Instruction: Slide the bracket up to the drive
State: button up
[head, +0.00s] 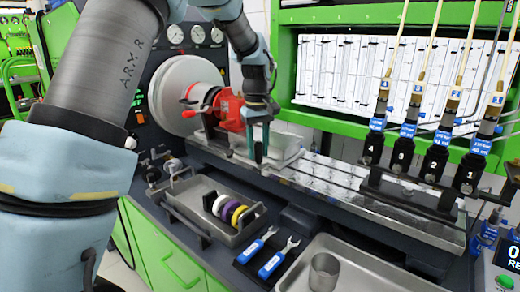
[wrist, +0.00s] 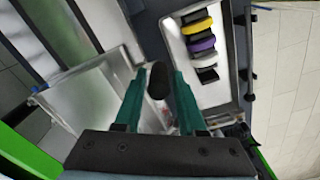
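The bracket (head: 286,147) is a pale metal piece on the bench rail, just right of the drive. In the wrist view a pale metal body, likely the bracket (wrist: 95,92), lies left of my fingers. The drive has a red coupling (head: 230,110) in front of a large white disc (head: 187,93). My gripper (head: 259,150) points down over the near side of the bracket. In the wrist view its two green fingers (wrist: 159,82) close on both sides of a dark rounded knob (wrist: 158,80), seemingly touching it. How the knob joins the bracket is hidden.
A tray with several coloured rings (head: 228,211) stands in front of the rail. Two blue-handled wrenches (head: 272,262) and a tray with a metal cup (head: 324,272) are nearer. Injectors (head: 436,158) stand on a rack at right. The rail (head: 350,190) between bracket and rack is clear.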

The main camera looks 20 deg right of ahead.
jog(key=shift+o, duration=1.4)
jog(key=shift+d, duration=0.1)
notch_tip(320, 180, up, 11)
jog(key=shift+f+b, duration=0.1)
jog(key=shift+b, duration=1.05)
jog(key=a+f, duration=0.5)
jog(key=a, duration=0.5)
jog(key=a+f, duration=0.5)
jog(key=a, duration=0.6)
jog(key=s+a+f, duration=0.3)
jog(key=s+a, duration=0.2)
jog(key=a, duration=0.1)
jog(key=s+a+f+m+t, duration=0.1)
jog(key=s+a+f, duration=0.3)
jog(key=s+a, duration=0.2)
jog(key=shift+s+a+t, duration=0.15)
jog(key=shift+a+t, duration=0.1)
jog(key=shift+t, duration=0.05)
